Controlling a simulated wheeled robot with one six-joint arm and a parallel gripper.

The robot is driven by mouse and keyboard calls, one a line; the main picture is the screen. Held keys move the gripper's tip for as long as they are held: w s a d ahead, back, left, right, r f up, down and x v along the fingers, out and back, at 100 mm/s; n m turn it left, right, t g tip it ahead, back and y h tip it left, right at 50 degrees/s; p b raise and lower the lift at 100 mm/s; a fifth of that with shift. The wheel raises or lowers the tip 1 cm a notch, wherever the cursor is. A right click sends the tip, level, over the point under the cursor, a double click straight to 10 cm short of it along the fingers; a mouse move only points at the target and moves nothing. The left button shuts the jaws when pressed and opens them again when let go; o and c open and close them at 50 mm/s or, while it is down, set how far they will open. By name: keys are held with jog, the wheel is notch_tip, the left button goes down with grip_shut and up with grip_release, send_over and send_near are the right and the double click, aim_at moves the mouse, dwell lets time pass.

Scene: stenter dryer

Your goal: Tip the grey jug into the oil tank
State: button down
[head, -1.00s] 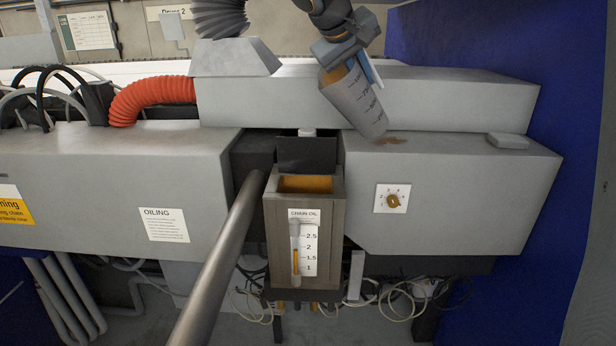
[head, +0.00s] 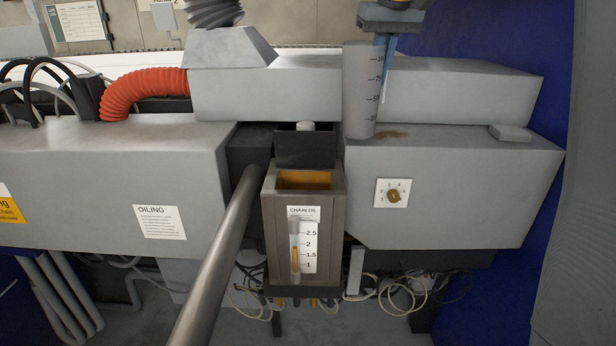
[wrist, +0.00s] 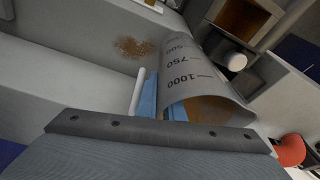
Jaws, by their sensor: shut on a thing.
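The grey jug (head: 358,90) is upright in the head view, to the right of and above the oil tank. It has dark measuring marks. Its base is near the top of the right grey housing; I cannot tell if it touches. My gripper (head: 385,62) is shut on the jug at its right side. In the wrist view the jug (wrist: 215,65) shows orange-brown oil inside its mouth. The oil tank (head: 302,215) is an open brown-grey box marked CHAIN OIL, with orange oil inside and a gauge tube (head: 295,250) on its front. The tank's opening also shows in the wrist view (wrist: 245,18).
A brown stain (head: 392,134) and a small grey block (head: 510,133) are on the right housing (head: 460,165). A dark raised flap (head: 305,150) stands behind the tank. A metal bar (head: 222,255) runs past its left. An orange hose (head: 145,92) lies farther left.

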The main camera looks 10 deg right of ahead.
dwell(0.4)
jog(key=shift+r, duration=2.55)
